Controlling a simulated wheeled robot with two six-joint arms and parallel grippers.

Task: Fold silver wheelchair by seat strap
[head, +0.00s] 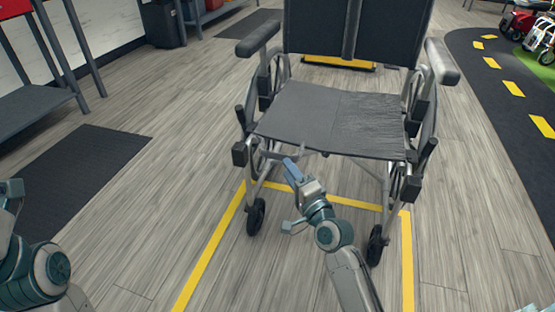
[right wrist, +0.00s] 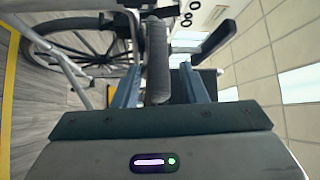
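The wheelchair stands open and upright, with a silver frame (head: 388,190) and a flat black seat (head: 335,118). My right gripper (head: 291,170) is at the seat's front edge, left of its middle. In the right wrist view, the two blue fingers (right wrist: 164,90) are apart. A dark grey padded strip (right wrist: 157,60) lies between them, with a gap visible on each side; I cannot tell whether it is the seat edge or a separate strap. My left arm shows at the lower left of the head view, but its gripper is not in view.
Yellow floor lines (head: 215,250) surround the wheelchair's front. A dark mat (head: 75,170) and a grey bench (head: 40,100) are at the left. A black lane with yellow dashes (head: 510,88) runs at the right.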

